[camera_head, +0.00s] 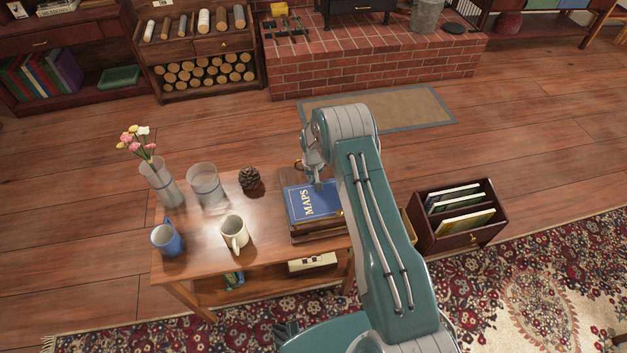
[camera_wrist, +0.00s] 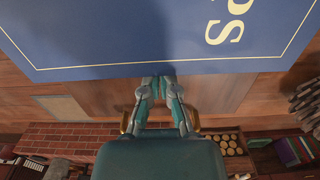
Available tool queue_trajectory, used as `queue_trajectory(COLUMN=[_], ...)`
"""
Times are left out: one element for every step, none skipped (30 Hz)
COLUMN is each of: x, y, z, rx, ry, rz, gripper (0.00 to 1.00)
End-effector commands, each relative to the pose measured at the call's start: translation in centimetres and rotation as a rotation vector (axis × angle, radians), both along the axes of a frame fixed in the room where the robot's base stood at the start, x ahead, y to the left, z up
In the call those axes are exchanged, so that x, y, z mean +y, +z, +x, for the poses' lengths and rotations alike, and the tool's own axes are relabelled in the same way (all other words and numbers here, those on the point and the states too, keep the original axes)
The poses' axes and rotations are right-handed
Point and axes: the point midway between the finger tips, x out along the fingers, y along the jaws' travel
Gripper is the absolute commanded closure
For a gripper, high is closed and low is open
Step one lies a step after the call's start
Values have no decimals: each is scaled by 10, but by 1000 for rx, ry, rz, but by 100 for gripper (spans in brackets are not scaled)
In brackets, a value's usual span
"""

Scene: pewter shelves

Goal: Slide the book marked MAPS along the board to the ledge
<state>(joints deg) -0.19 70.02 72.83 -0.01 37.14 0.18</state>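The blue book marked MAPS (camera_head: 306,205) lies flat on a dark wooden piece (camera_head: 318,236) at the right end of the table. Its blue cover with a pale border line also fills the top of the wrist view (camera_wrist: 120,35), with part of the lettering showing. My gripper (camera_head: 318,186) points down at the book's far part. In the wrist view its fingertips (camera_wrist: 158,79) are together at the book's edge, with nothing seen between them. I cannot tell whether they touch the cover. My arm hides the book's right side and what lies beyond; board and ledge cannot be clearly told apart.
On the table (camera_head: 205,256) stand a blue mug (camera_head: 167,241), a cream mug (camera_head: 235,232), a glass (camera_head: 203,184), a flower vase (camera_head: 162,184) and a pinecone (camera_head: 250,178). A dark crate with books (camera_head: 445,228) stands on the floor at right.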

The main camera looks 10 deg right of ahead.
Motion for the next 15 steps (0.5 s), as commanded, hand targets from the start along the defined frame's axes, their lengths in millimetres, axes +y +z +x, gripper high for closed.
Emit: queue_trajectory(x=[0, 0, 0, 0, 0, 0, 0, 0, 0, 0, 0, 0, 0, 0, 0], y=[0, 0, 0, 0, 0, 0, 0, 1, 3, 6, 9, 15, 19, 25, 33], z=[-1, -1, -1, -1, -1, -1, 0, 0, 0, 1, 1, 2, 2, 3, 4], rx=[1, 1, 1, 1, 1, 0, 0, 0, -1, -2, -3, -3, -3, -4, -4], ry=[0, 0, 0, 0, 0, 0, 0, 0, 0, 0, 0, 0, 0, 0, 0], rz=[0, 0, 0, 0, 1, 1, 1, 1, 0, 0, 0, 0, 0, 0, 0], gripper=[100, 100, 100, 100, 100, 100, 100, 100, 100, 100, 100, 100, 100, 100, 100])
